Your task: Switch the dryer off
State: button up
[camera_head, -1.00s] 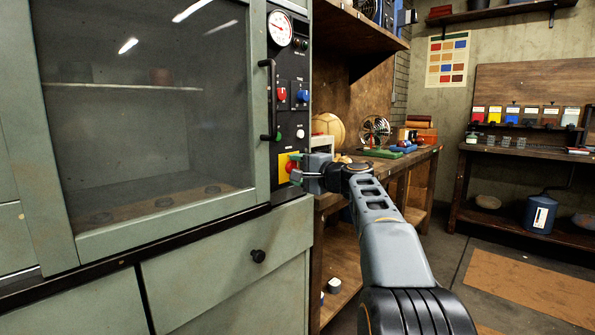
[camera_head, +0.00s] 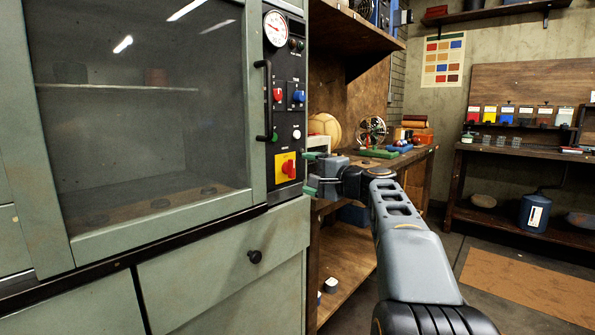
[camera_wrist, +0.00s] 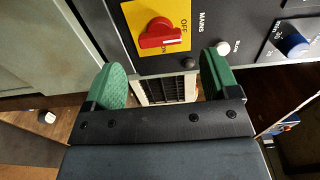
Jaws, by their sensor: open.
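The dryer (camera_head: 222,222) is a pale green cabinet with a glass door on the left. Its black control panel carries a red mains switch (camera_head: 289,168) on a yellow plate, low on the panel. In the wrist view the red switch knob (camera_wrist: 160,34) is near the top centre, with OFF printed beside it; I cannot tell for certain which mark it points to. My gripper (camera_head: 310,173) is open just right of the switch in the head view. Its green fingers (camera_wrist: 166,85) are spread and empty, apart from the knob in the wrist view.
A red knob (camera_head: 278,95), a blue knob (camera_head: 298,96) and a white button (camera_head: 296,134) sit above the switch. A black door handle (camera_head: 266,100) stands out left of the panel. A wooden workbench (camera_head: 415,158) with a fan and tools stands behind my arm.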

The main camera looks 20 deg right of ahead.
jog(key=v, duration=0.8)
jog(key=shift+p, duration=0.45)
jog(key=s+a+r+n+g+h+p, duration=0.1)
jog(key=s+a+n+g+p, duration=0.25)
jog(key=a+p, duration=0.5)
jog(key=s+a+r+n+g+p, duration=0.15)
jog(key=a+g+p, duration=0.4)
jog(key=p, duration=0.55)
jog(key=s+a+r+n+g+h+p, duration=0.1)
jog(key=s+a+n+g+h+p, duration=0.1)
jog(key=s+p, duration=0.4)
jog(key=s+a+r+n+g+h+p, duration=0.1)
jog(key=s+n+h+p, duration=0.3)
jog(key=p, duration=0.7)
jog(key=s+a+n, duration=0.1)
jog(key=s+n, duration=0.1)
jog(key=s, duration=0.1)
jog(key=shift+g, duration=0.4)
